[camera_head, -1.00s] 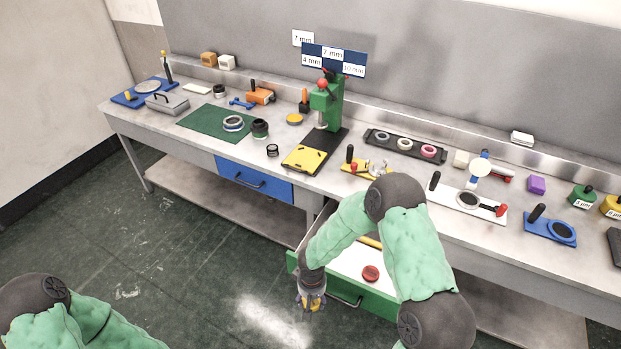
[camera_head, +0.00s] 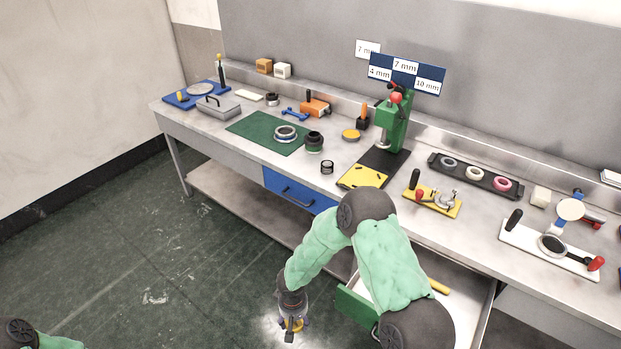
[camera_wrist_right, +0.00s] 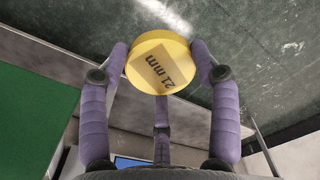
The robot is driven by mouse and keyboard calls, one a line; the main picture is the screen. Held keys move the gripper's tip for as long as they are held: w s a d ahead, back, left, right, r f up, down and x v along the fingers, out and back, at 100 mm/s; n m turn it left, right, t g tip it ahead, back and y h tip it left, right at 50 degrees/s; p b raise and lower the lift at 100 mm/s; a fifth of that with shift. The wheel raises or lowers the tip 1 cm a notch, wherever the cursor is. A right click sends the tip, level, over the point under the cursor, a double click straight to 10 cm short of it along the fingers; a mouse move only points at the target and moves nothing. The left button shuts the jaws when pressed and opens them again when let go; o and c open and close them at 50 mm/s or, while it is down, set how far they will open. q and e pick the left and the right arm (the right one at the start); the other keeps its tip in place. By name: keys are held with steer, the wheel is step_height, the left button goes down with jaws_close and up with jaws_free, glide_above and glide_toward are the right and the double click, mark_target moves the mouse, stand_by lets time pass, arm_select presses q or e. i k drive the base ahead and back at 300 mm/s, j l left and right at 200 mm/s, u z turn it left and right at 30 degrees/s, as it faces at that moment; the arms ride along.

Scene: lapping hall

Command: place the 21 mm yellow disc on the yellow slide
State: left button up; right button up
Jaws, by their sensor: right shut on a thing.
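My right gripper (camera_head: 291,326) is low in front of the bench, over the floor and left of the open drawer. Two yellow pieces on the bench could be the slide; I cannot tell which. One is a yellow plate (camera_head: 362,176) with black marks on the dark base of a green press. The other is a small yellow base (camera_head: 447,207) with a black handle and red knob. My left gripper is out of view.
A green press (camera_head: 395,125) stands behind the yellow plate. The green-fronted drawer (camera_head: 356,311) is open below the bench, partly behind my right arm. A blue drawer (camera_head: 298,190) is shut. A black ring (camera_head: 327,167) and a green mat (camera_head: 262,130) lie to the left.

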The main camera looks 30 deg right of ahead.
mark_target(364, 179)
steer(key=i+j, duration=0.1)
steer(key=i, duration=0.45)
steer(key=i+j, duration=0.15)
steer(key=i, duration=0.45)
